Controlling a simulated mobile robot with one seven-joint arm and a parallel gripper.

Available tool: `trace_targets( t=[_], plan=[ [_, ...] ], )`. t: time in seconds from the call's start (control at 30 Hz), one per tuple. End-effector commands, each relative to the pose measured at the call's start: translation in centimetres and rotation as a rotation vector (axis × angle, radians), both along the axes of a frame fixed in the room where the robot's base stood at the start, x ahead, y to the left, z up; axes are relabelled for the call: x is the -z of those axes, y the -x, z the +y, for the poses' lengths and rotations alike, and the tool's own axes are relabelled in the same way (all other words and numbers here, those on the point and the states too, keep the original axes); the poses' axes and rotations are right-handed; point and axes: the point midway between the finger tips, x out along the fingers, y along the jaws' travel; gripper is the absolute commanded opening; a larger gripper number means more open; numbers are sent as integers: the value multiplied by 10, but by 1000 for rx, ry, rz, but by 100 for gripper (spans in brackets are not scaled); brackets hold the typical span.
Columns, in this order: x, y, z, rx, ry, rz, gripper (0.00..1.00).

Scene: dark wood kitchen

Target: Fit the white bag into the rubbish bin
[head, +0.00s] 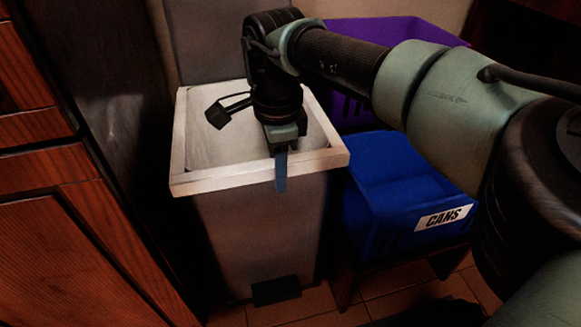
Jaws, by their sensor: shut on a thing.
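The rubbish bin (258,235) is a tall grey-brown box standing on the floor, with a dark pedal at its foot. The white bag (213,130) lines its open mouth, and a pale band runs over the rim on the sides I can see. My gripper (281,150) points down at the front rim, right of its middle, and is shut on the white bag there. A narrow blue strip hangs below the fingers over the front face; I cannot tell whether it belongs to the gripper. My arm hides the back right of the rim.
A blue crate (385,205) labelled CANS stands close on the bin's right, on a low stand. A purple crate (345,108) is behind it, partly covered by my arm. Dark wooden cabinets (75,230) stand on the left. The bin's grey lid (205,45) is raised behind.

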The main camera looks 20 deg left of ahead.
Motion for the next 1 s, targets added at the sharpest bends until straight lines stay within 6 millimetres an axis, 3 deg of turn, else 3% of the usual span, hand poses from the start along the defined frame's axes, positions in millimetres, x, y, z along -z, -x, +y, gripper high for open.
trace_targets(
  t=[0.03,0.13,0.63,0.67,0.8,1.0],
  plan=[
    [14,0,0,0,1,1,0],
    [23,0,0,0,0,0,0],
    [27,0,0,-1,-1,1,0],
    [28,0,0,0,-1,-1,35],
    [28,0,0,0,0,0,60],
    [28,0,0,0,0,0,61]
  ],
)
